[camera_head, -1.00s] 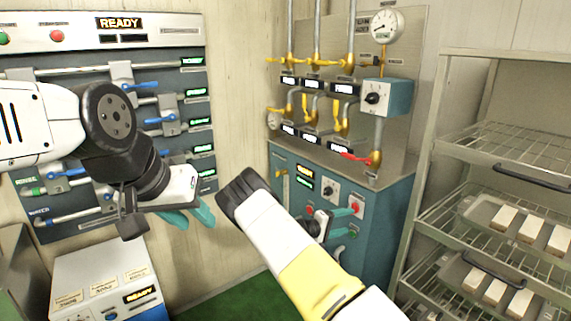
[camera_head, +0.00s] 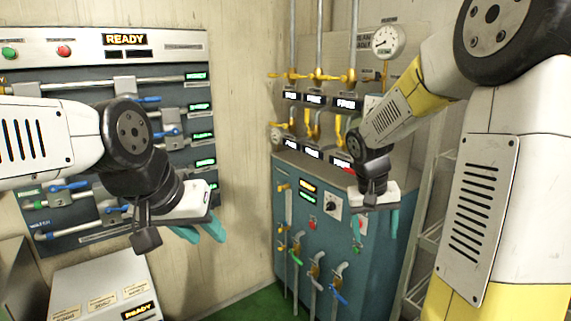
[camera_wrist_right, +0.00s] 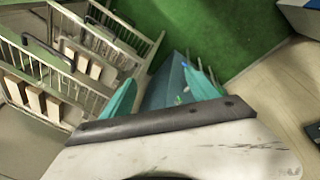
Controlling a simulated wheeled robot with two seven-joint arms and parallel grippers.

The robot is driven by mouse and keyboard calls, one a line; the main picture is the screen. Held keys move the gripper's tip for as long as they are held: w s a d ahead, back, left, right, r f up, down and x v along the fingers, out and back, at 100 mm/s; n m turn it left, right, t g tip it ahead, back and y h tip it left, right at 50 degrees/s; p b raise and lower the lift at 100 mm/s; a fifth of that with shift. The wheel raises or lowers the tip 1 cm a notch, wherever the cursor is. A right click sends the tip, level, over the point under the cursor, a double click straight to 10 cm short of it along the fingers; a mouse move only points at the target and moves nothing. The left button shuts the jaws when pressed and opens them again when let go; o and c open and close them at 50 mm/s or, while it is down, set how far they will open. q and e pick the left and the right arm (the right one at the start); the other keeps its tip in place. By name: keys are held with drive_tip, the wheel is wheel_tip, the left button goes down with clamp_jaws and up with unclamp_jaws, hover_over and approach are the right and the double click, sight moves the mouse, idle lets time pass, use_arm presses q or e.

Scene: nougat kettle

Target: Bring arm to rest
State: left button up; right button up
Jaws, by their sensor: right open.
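My right gripper (camera_head: 375,228) hangs pointing down in front of the teal cabinet in the head view, its two teal fingers apart with nothing between them. In the right wrist view its fingers (camera_wrist_right: 160,92) also stand apart and empty. The right arm's white and yellow links (camera_head: 485,195) are raised and bent across the right side of the head view. My left gripper (camera_head: 200,230) points down at the left in front of the wall panel. Its teal fingers look apart and empty.
The teal cabinet (camera_head: 325,262) has knobs, levers and small taps. Yellow valves and a gauge (camera_head: 387,41) sit above it. A wall panel (camera_head: 60,95) with blue levers is at left, above a white box (camera_head: 95,285). A rack (camera_wrist_right: 75,45) holds trays of pale blocks.

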drive_tip(key=s+a+r+t+y, duration=0.2)
drive_tip(key=s+r, duration=0.3)
drive_tip(key=s, duration=0.3)
drive_tip(key=s+a+r+n+t+y, duration=0.1)
drive_tip(key=s+a+r+t+y, duration=0.1)
drive_tip(key=s+a+r, duration=0.3)
drive_tip(key=s+r, duration=0.1)
drive_tip(key=s, duration=0.2)
drive_tip(key=shift+n+t+y, duration=0.3)
drive_tip(key=shift+t, duration=0.1)
